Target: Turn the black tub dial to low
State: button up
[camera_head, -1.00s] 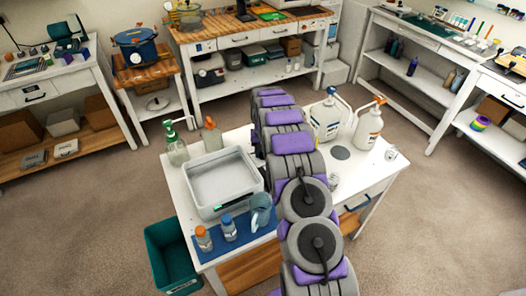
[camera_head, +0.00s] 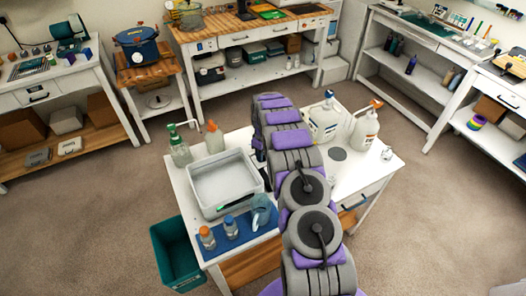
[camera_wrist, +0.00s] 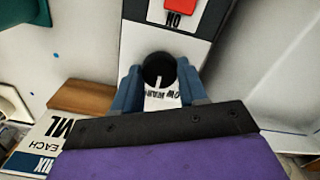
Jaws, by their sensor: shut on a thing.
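In the wrist view, a round black dial (camera_wrist: 159,69) with a white pointer mark sits on a control panel (camera_wrist: 137,43). My gripper (camera_wrist: 159,77) has its blue fingers on either side of the dial, shut on it. The pointer mark faces the lower part of the picture, near a white label (camera_wrist: 162,98) reading partly "OW WAR"; the rest of the label is hidden. A red switch (camera_wrist: 184,8) marked ON lies above the dial. In the head view, the white tub (camera_head: 222,184) stands on the white table; my arm hides the dial and gripper.
A jug (camera_head: 261,211) and two small bottles, one with an orange cap (camera_head: 207,238) and one with a blue cap (camera_head: 230,227), stand on a blue mat (camera_head: 246,233). A green bin (camera_head: 178,256) is on the floor.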

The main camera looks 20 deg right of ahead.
jog(key=n+p, duration=0.2)
jog(key=n, duration=0.2)
jog(key=shift+d+r+n, duration=0.1)
jog(key=shift+r+n, duration=0.05)
jog(key=shift+n, duration=0.15)
jog(key=n+p, duration=0.1)
jog(key=n, duration=0.3)
jog(key=shift+w+n+p, duration=0.1)
jog(key=shift+n+p, duration=0.2)
jog(key=shift+p, duration=0.1)
jog(key=o, duration=1)
jog(key=shift+o, duration=0.2)
notch_tip(320, 180, up, 17)
jog(key=shift+p, duration=0.45)
